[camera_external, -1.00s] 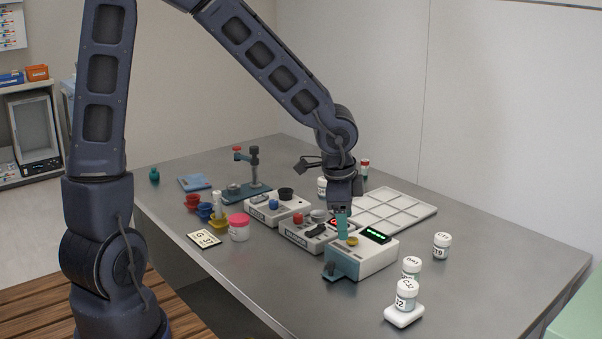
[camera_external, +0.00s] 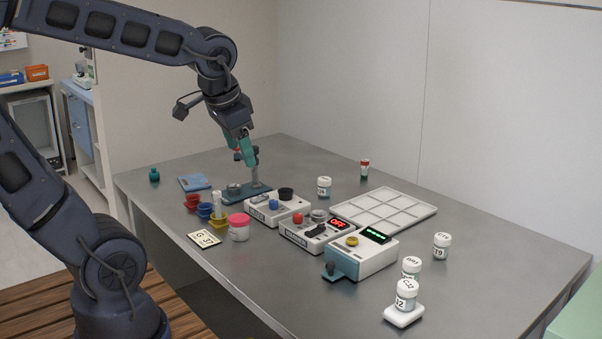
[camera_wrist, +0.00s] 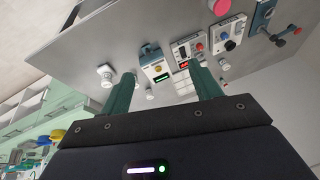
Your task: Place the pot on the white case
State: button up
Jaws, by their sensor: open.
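Several white labelled pots stand on the table; one pot (camera_external: 406,292) sits on a small white block (camera_external: 404,317) at the front right. Another round pot with a pink lid (camera_external: 239,226) stands at the front left. White-cased devices stand in a row: one with a yellow knob (camera_external: 365,258), one with a red display (camera_external: 316,233), one with a blue knob (camera_external: 277,208). I cannot tell which pot or case is meant. My gripper (camera_external: 243,148) is open and empty, raised by the teal stand. In the wrist view its two green fingers (camera_wrist: 162,88) are apart.
The teal stand (camera_external: 254,172) rises close to my gripper. A white compartment tray (camera_external: 384,211) lies behind the devices. Red, blue and yellow cups (camera_external: 193,202) and a label card (camera_external: 204,239) are at the left.

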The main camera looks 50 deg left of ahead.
jog(key=s+a+r+n+h, duration=0.1)
jog(key=s+a+r, duration=0.1)
jog(key=s, duration=0.4)
jog(key=shift+n+t, duration=0.3)
jog(key=shift+n, duration=0.1)
